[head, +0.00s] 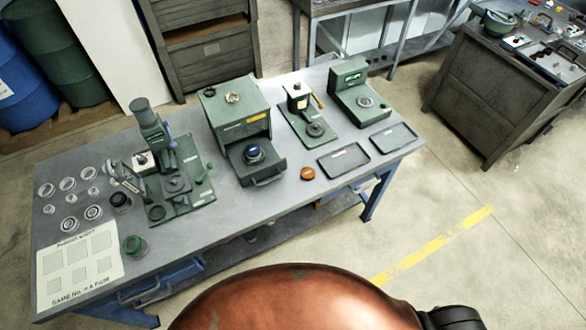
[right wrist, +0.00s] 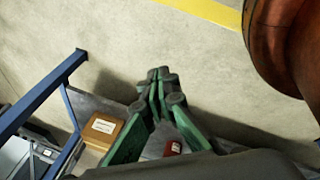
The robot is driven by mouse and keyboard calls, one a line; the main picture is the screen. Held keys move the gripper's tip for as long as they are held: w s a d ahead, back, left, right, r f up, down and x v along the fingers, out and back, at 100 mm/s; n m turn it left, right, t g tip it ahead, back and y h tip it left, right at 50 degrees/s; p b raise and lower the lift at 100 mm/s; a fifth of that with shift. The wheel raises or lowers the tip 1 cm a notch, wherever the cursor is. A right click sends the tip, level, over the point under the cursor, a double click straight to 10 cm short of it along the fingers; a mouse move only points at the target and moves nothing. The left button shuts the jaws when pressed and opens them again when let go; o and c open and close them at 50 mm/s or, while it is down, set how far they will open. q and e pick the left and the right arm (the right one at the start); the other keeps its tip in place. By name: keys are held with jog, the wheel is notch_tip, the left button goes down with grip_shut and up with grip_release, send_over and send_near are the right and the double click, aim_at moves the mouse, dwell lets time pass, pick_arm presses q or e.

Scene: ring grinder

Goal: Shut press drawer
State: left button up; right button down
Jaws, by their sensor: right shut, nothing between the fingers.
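The press is a green box-shaped machine (head: 238,108) standing mid-table in the head view. Its drawer (head: 272,169) is pulled out toward the near side of the table, with a bar handle at its front. A round part with a blue top (head: 254,153) sits in the drawer. My right gripper (right wrist: 160,75) shows in the right wrist view with its green fingers together and nothing between them. It is over the concrete floor, away from the drawer. My left gripper is in neither view.
A green stand machine (head: 172,180) is left of the press; a smaller press (head: 305,110) and a green display unit (head: 360,95) are right. An orange disc (head: 307,173) lies right of the drawer, near two flat trays (head: 343,159). Floor before the table looks clear.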

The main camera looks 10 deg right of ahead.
jog(key=w+a+r+n+t+p, duration=0.1)
jog(key=w+a+r+n+t, duration=0.4)
jog(key=w+r, duration=0.7)
jog(key=w+a+r+n, duration=0.3)
jog(key=w+r+n, duration=0.4)
jog(key=w+r, duration=0.5)
jog(key=w+a+r+n+t+y, duration=0.1)
jog(key=a+r+n+t+y, duration=0.1)
jog(key=a+r+n, duration=0.55)
jog(key=w+a+r+n+t+y+p, duration=0.15)
jog(key=r+n, duration=0.25)
jog(key=r, duration=0.6)
jog(key=a+r+n+t+y, duration=0.1)
jog(key=a+r+n+y, duration=0.1)
jog(key=a+r+n, duration=0.55)
jog(key=m, duration=0.1)
send_near(284, 166)
jog(key=shift+h, duration=0.25)
jog(key=x, duration=0.5)
jog(key=shift+a+f, duration=0.15)
jog(key=shift+f, duration=0.05)
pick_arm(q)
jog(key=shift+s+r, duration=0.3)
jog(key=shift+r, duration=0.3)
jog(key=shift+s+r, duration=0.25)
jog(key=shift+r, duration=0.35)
pick_arm(e)
jog(key=shift+w+a+f, duration=0.1)
jog(key=shift+w+a, duration=0.1)
jog(key=shift+w, duration=0.5)
